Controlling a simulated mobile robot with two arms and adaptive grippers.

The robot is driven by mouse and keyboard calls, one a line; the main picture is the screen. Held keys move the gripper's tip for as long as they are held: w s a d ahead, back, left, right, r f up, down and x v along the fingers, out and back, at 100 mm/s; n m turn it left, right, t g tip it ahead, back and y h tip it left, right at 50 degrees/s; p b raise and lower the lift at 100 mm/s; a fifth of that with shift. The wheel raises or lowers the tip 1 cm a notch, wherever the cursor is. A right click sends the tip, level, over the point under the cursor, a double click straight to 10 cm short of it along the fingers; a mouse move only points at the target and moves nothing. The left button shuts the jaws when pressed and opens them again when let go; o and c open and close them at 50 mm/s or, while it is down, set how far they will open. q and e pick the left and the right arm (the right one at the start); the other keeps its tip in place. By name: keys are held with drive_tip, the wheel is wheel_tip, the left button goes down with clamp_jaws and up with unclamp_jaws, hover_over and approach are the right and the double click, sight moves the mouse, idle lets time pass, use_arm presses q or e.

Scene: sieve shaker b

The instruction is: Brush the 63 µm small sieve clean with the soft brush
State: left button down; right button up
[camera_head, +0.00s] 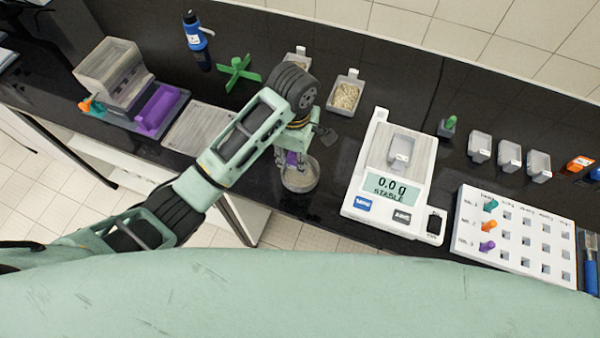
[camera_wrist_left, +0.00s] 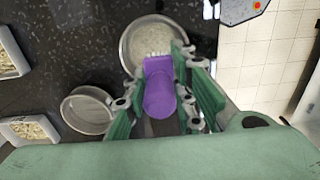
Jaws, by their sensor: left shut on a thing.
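My left gripper (camera_head: 294,158) is shut on a purple brush (camera_wrist_left: 160,92) with pale bristles (camera_wrist_left: 157,54). A small patch of the brush's purple also shows between the fingers in the head view (camera_head: 291,157). The bristles point into a round metal sieve (camera_head: 300,183), near its rim on the gripper side; I cannot tell whether they touch the mesh. The sieve (camera_wrist_left: 160,28) has a pale inside. A second round metal vessel (camera_wrist_left: 88,110) stands beside it; its type is unclear. No 63 µm label is readable. My right gripper is not in view.
Two grain trays (camera_head: 345,96) stand behind the gripper. A balance (camera_head: 395,180) reading 0.0 g is to the right, then a white rack (camera_head: 515,235) with coloured pegs. A purple block (camera_head: 157,110) and a green cross (camera_head: 238,72) lie left. The bench edge is close in front of the sieve.

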use_arm(q)
drive_tip(key=shift+d+r, duration=0.2)
drive_tip(key=shift+d, duration=1.4)
drive_tip(key=shift+w, duration=0.1)
drive_tip(key=shift+a, duration=0.1)
drive_tip(key=shift+a+r, duration=0.2)
drive_tip(key=shift+a, duration=1.45)
drive_tip(key=shift+d+r, duration=0.2)
drive_tip(key=shift+d, duration=1.55)
